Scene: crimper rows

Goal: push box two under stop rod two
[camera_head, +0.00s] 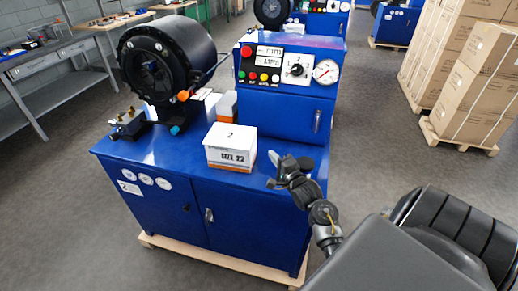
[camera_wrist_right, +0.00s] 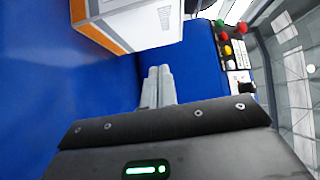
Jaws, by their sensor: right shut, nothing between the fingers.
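Box two (camera_head: 230,147), white with an orange stripe and marked "2" and "SIZE 22", stands upright on the blue bench top. It also shows in the right wrist view (camera_wrist_right: 140,20), at the top left. My right gripper (camera_head: 275,159) is just to the right of the box, with its fingers over the bench top. In the right wrist view its fingers (camera_wrist_right: 157,85) are together, with nothing between them and a gap to the box. A thin dark rod (camera_head: 215,68) juts from the black drum; I cannot tell if it is stop rod two. My left gripper is not in view.
The black crimper drum (camera_head: 170,60) stands at the back left of the bench. An orange and white item (camera_head: 227,106) is behind the box. The blue control cabinet (camera_head: 285,116) rises behind. The bench top (camera_head: 165,152) is clear left of the box.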

